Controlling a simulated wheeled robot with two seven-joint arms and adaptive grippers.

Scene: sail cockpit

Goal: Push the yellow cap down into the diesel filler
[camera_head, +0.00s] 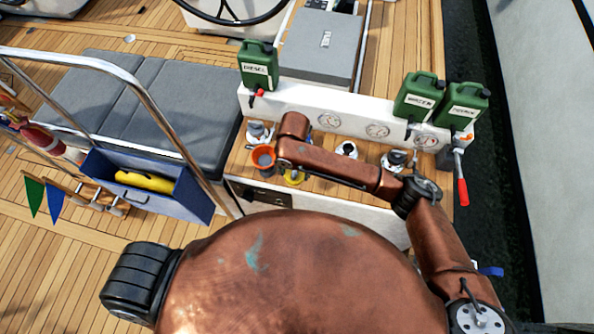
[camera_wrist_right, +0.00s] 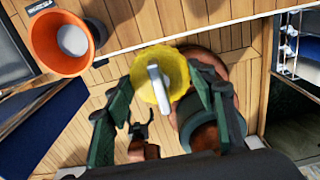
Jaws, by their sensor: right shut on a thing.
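The yellow cap (camera_wrist_right: 181,66) is round with a pale grey bar handle across its top, seen from above in the right wrist view. In the head view a small piece of the yellow cap (camera_head: 294,178) shows just below my right forearm, which hides most of the gripper. I cannot make out the diesel filler's opening; the cap, gripper and arm cover that part of the wooden deck. My left gripper is not in view.
An orange funnel (camera_head: 263,156) stands left of the cap; it also shows in the right wrist view (camera_wrist_right: 45,45). A green diesel can (camera_head: 258,66) and two other green cans (camera_head: 419,97) stand along the white gauge ledge (camera_head: 300,100). A red-handled lever (camera_head: 462,188) is at right.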

